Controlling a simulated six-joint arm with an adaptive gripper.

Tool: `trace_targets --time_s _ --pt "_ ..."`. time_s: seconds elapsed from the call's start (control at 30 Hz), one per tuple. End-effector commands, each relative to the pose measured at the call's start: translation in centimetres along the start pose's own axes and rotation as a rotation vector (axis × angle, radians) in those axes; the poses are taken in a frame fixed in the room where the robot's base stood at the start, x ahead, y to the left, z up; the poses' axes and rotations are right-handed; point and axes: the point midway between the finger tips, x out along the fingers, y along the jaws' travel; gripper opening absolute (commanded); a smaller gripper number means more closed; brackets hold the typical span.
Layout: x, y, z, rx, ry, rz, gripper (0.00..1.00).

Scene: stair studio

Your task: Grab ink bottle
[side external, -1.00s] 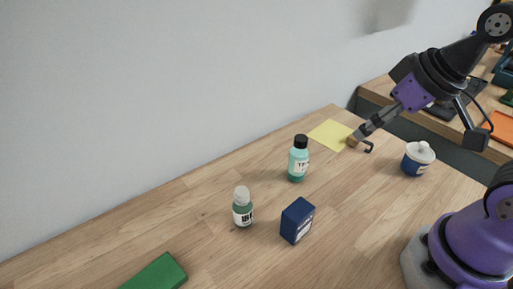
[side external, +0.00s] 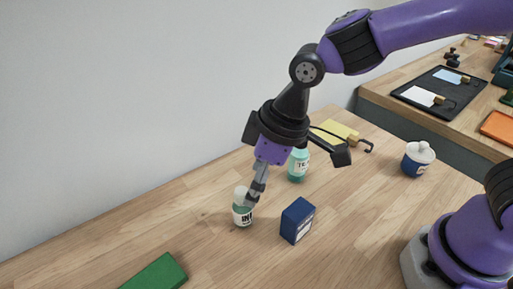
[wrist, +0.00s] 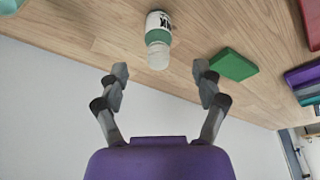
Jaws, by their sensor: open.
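The ink bottle (side external: 242,213) is a small green bottle with a white cap and a white label. It stands upright on the wooden table, left of a dark blue box. In the wrist view the ink bottle (wrist: 158,38) lies beyond the fingertips, roughly midway between them, with its cap toward me. My gripper (side external: 255,192) is open; in the side view its fingers overlap the bottle's upper right part. In the wrist view my gripper (wrist: 160,75) has nothing between its fingers. I cannot tell whether a finger touches the bottle.
The dark blue box (side external: 297,221) stands close to the right. A teal bottle (side external: 297,172) is behind, partly hidden by my arm. A green block (side external: 156,272) lies front left. A lidded blue-and-white jar (side external: 418,158) and a yellow sheet (side external: 333,131) are farther away.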

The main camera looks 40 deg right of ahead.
Motion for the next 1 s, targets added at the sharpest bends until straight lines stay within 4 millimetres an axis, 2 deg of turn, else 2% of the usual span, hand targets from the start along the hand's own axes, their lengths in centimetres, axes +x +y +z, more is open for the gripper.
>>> trace_targets --time_s 0.1,0.37,0.6,0.9,0.93,0.97,1.0 --pt "2.1 0.0 0.1 0.001 -0.005 0.0 0.78" --pt "4.5 0.1 -0.2 0.003 -0.004 0.0 0.78" --pt "8.0 0.2 -0.7 0.002 -0.005 0.001 0.78" --pt "8.7 0.2 -0.8 0.002 -0.002 0.002 0.78" --pt "8.7 0.2 -0.8 0.002 -0.002 0.002 0.68" --pt "8.7 0.2 -0.8 0.002 -0.002 0.002 0.53" --pt "8.7 0.2 -0.8 0.002 -0.002 0.002 0.33"
